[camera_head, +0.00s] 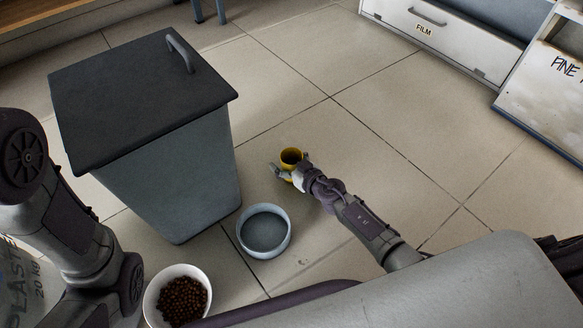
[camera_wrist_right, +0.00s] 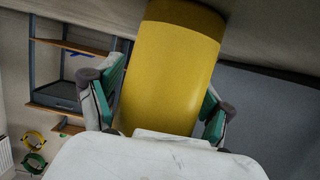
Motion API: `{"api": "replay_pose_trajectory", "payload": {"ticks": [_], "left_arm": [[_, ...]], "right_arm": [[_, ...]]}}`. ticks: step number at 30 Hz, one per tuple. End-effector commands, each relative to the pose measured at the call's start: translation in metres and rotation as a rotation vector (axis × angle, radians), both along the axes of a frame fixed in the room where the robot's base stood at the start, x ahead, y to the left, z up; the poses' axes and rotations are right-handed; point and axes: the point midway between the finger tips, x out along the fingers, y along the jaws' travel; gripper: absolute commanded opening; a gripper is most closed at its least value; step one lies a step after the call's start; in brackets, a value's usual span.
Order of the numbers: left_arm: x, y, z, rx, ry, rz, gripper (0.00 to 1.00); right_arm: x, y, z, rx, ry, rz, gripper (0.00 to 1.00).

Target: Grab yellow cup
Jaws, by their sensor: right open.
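The yellow cup (camera_head: 291,156) stands upright on the tiled floor, right of the grey bin in the head view. My right gripper (camera_head: 285,173) is low at the cup's near side. In the right wrist view the cup (camera_wrist_right: 172,80) fills the middle, between the two green-padded fingers of the right gripper (camera_wrist_right: 158,106). The fingers are open, one on each side of the cup. I cannot tell whether either pad touches it. My left arm shows at the left edge of the head view, but its gripper is out of view.
A lidded grey bin (camera_head: 160,165) stands left of the cup. A grey-blue bowl (camera_head: 286,240) and a white bowl with brown pellets (camera_head: 154,292) sit on the floor nearer me. A white drawer (camera_head: 450,38) is at the upper right. Floor right of the cup is clear.

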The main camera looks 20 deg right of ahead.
Motion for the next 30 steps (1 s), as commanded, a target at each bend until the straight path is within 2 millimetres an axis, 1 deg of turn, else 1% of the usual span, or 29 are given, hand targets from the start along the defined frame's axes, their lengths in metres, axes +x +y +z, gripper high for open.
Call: {"api": "replay_pose_trajectory", "payload": {"ticks": [1,8,9,11,15,24,28,30], "left_arm": [[0.000,0.000,0.000,0.000,0.000,0.000,0.35],[0.000,0.000,0.000,0.000,0.001,0.000,0.35],[0.000,0.000,0.000,0.000,0.001,0.000,0.35],[0.000,0.000,0.000,0.000,0.001,0.000,0.35],[0.000,0.000,0.000,0.000,0.001,0.000,0.35],[0.001,0.000,0.000,0.000,0.003,0.001,0.35],[0.001,0.000,0.005,0.000,0.004,0.001,0.35],[0.001,0.000,0.011,0.000,0.005,0.001,0.35]], "right_arm": [[0.000,0.000,0.000,0.000,0.000,0.000,0.75],[0.000,0.000,0.000,0.000,0.000,0.000,0.37],[0.000,0.000,0.000,0.000,0.000,0.000,0.30],[0.000,0.000,0.000,0.000,0.000,0.000,0.22],[0.000,0.000,0.000,0.000,0.000,0.000,0.19],[0.000,0.000,0.001,0.000,-0.001,0.000,0.19],[0.000,0.000,0.006,0.000,-0.001,0.000,0.19],[0.000,0.000,0.011,0.001,-0.001,0.000,0.19]]}}
